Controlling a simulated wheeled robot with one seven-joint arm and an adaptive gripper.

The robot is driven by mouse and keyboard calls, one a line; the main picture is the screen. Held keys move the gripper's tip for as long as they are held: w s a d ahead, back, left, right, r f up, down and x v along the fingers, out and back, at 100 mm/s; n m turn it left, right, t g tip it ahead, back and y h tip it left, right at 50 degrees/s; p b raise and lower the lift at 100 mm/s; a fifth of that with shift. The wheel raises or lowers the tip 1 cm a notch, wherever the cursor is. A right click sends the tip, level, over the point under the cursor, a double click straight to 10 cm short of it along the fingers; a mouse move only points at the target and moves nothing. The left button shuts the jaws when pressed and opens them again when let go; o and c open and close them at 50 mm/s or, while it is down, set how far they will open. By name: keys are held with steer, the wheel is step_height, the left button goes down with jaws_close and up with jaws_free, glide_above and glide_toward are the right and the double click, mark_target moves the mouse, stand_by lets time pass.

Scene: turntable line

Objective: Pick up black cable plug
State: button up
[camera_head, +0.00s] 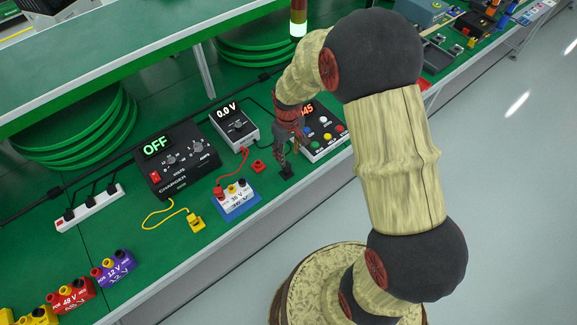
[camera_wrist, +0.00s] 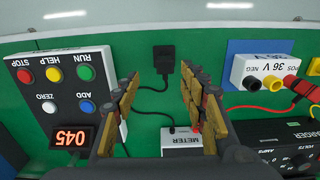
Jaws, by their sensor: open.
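The black cable plug (camera_wrist: 164,57) lies on the green table near its front edge. Its black cable runs back toward the meter (camera_wrist: 184,141). In the head view the plug (camera_head: 286,172) shows just below the fingertips. My gripper (camera_wrist: 160,76) is open and empty, its two fingers on either side of the cable in the wrist view, with the plug just beyond the tips. In the head view my gripper (camera_head: 286,153) points down above the table, partly against the control panel behind it. Its exact height above the plug is hard to tell.
A button panel (camera_head: 325,146) stands to the right of the plug. A 36 V block (camera_head: 238,190) on a blue mat (camera_head: 231,208) stands to the left, with a red lead. The meter (camera_head: 233,127) and charger (camera_head: 178,182) stand behind. A small red block (camera_head: 258,167) sits nearby.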

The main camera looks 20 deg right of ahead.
steer(key=f, duration=0.2)
steer(key=f+b, duration=0.1)
steer(key=f, duration=0.1)
steer(key=f+b, duration=0.1)
steer(key=f, duration=0.2)
steer(key=shift+a, duration=0.4)
steer(key=shift+c, duration=0.6)
steer(key=c, duration=1)
